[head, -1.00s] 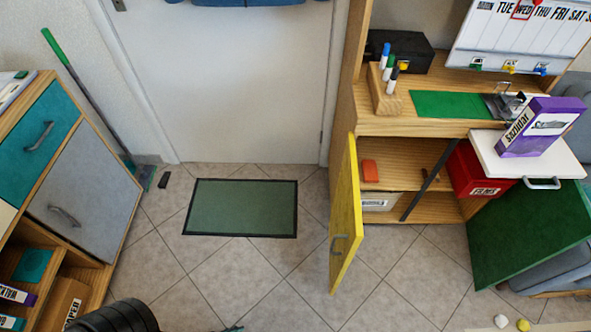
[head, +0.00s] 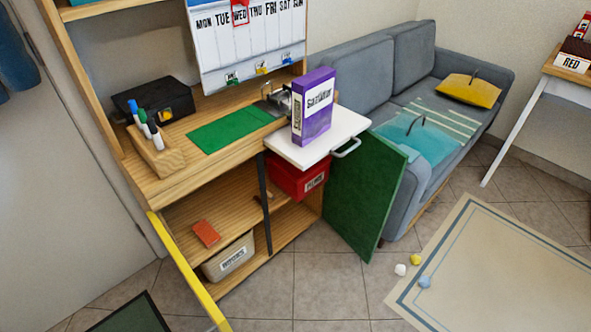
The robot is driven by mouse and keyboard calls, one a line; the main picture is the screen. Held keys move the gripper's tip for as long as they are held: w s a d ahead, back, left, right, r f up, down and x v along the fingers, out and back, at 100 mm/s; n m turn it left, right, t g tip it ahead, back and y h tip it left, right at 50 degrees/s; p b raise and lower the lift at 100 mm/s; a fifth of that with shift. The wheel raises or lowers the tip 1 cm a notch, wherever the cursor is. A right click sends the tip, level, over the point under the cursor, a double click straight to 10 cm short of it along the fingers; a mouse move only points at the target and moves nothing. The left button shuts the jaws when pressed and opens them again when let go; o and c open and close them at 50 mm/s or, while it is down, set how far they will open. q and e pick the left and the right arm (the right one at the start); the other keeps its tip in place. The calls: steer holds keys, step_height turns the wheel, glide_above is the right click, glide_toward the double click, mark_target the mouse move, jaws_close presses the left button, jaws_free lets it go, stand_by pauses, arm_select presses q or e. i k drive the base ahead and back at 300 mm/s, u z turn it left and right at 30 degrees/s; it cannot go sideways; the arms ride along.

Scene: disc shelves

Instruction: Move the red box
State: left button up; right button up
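A red box (head: 287,179) with a white label sits in the right-hand compartment of the wooden cabinet (head: 178,187), on its upper shelf. It is just under a white pull-out board (head: 290,153), which hides its top. The green door (head: 362,192) beside it is swung open. Neither of my grippers shows in the head view.
A purple box (head: 313,108) stands upright on the pull-out board. The yellow door (head: 187,270) is open at left. A beige bin (head: 229,257) and an orange block (head: 206,233) are in the left compartment. Small balls (head: 400,269) lie near the rug (head: 510,270).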

mark_target(297, 192)
steer(key=z, duration=0.95)
steer(key=i, duration=1.45)
steer(key=u, duration=2.3)
